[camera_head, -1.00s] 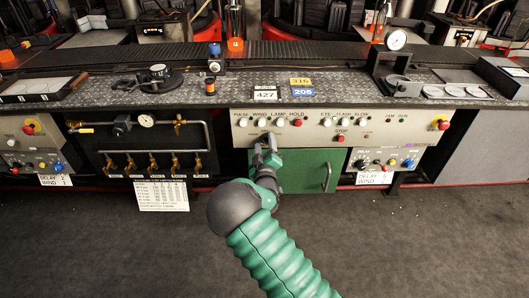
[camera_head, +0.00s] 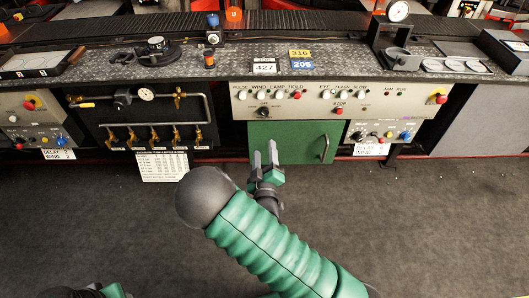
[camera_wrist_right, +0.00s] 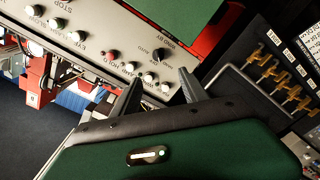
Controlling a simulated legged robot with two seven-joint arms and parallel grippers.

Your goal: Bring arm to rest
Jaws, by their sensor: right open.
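My right gripper (camera_head: 264,158) is open and empty in the head view. It stands in front of the green cabinet door (camera_head: 296,142), below the white control panel (camera_head: 338,106). Its two fingers point up toward the panel and appear apart from it. In the right wrist view the two fingers (camera_wrist_right: 160,92) are spread with nothing between them. A black knob (camera_wrist_right: 158,55) on the panel (camera_wrist_right: 60,55) shows beyond them. At the lower left of the head view a green and dark piece of my left arm shows, but its gripper cannot be made out.
Brass valves (camera_head: 155,135) and a pressure gauge (camera_head: 146,93) are at left. The grey floor (camera_head: 450,220) in front is clear.

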